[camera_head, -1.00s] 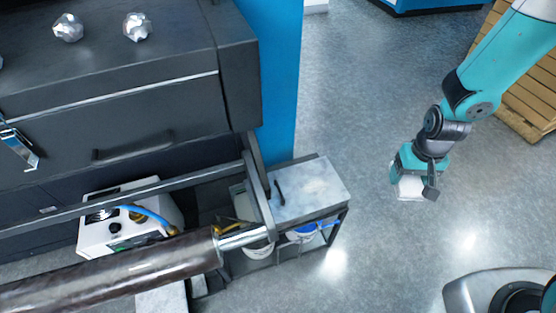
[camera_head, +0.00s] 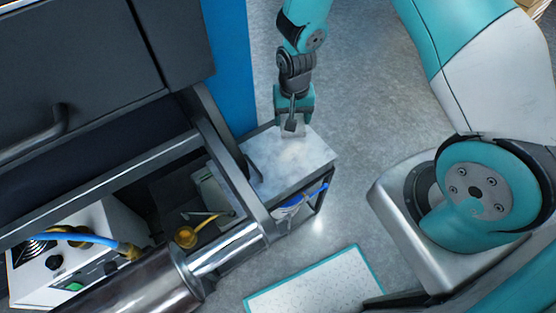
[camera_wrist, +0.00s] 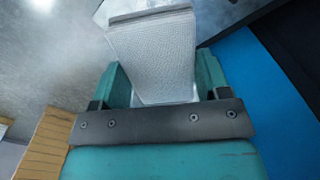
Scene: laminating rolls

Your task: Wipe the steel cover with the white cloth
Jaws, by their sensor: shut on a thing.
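The steel cover (camera_head: 308,166) is a flat grey top on a low cabinet, with a dark handle at its left side and pale, hazy smears over its surface. My gripper (camera_head: 292,122) is at the cover's far edge, pointing down. It is shut on the white cloth (camera_head: 291,130), a folded pad mostly hidden behind the fingers. In the wrist view the cloth (camera_wrist: 155,60) shows as a textured pale block between the two teal fingers. I cannot tell whether the cloth touches the cover.
A metal roller (camera_head: 160,283) and dark frame rails (camera_head: 228,172) lie left of the cover. A white machine (camera_head: 70,262) with a blue hose stands at lower left. A blue panel (camera_head: 230,70) rises behind the cover. Open floor (camera_head: 365,95) lies to the right.

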